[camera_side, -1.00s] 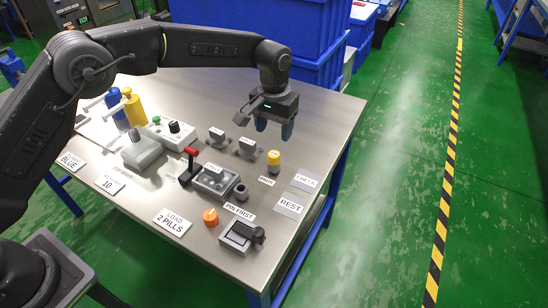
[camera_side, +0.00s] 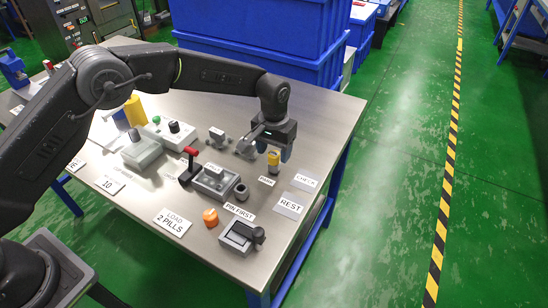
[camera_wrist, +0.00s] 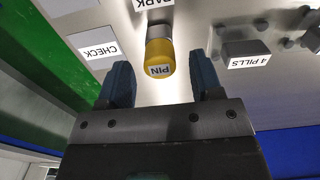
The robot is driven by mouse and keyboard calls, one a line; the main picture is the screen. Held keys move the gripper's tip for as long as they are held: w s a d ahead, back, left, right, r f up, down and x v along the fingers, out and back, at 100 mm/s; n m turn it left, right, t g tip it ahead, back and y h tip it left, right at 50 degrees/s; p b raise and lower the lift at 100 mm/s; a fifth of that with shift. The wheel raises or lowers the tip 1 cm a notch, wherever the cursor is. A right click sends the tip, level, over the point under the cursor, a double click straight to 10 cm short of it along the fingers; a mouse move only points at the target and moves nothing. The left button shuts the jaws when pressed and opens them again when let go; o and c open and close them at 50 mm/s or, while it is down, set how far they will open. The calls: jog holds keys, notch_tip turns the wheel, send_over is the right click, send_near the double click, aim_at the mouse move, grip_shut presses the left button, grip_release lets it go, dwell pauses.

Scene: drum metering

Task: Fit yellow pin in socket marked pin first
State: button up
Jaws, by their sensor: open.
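The yellow pin (camera_side: 273,160) stands upright on the table at the PARK label, and its PIN-marked top (camera_wrist: 160,70) shows in the wrist view. My gripper (camera_side: 273,152) is above and just behind the pin in the side view. Its blue fingers (camera_wrist: 163,75) are open, with the pin ahead of and roughly between their tips in the wrist view. The fingers do not appear to touch it. The grey round socket (camera_side: 241,192) stands empty behind the PIN FIRST label (camera_side: 239,212), beside a grey metering unit (camera_side: 212,179).
A red-handled lever (camera_side: 189,163) and an orange cap (camera_side: 210,217) stand near the socket. A grey block with a black handle (camera_side: 242,236) is at the front edge. The REST (camera_side: 289,206) and CHECK (camera_side: 305,183) plates lie flat at the right.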

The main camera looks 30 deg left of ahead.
aim_at(274, 154)
jog(key=shift+f, duration=0.85)
dwell(0.5)
grip_shut()
dwell(0.3)
jog(key=shift+r, duration=0.1)
jog(key=shift+r, duration=2.9)
jog(key=shift+r, duration=2.05)
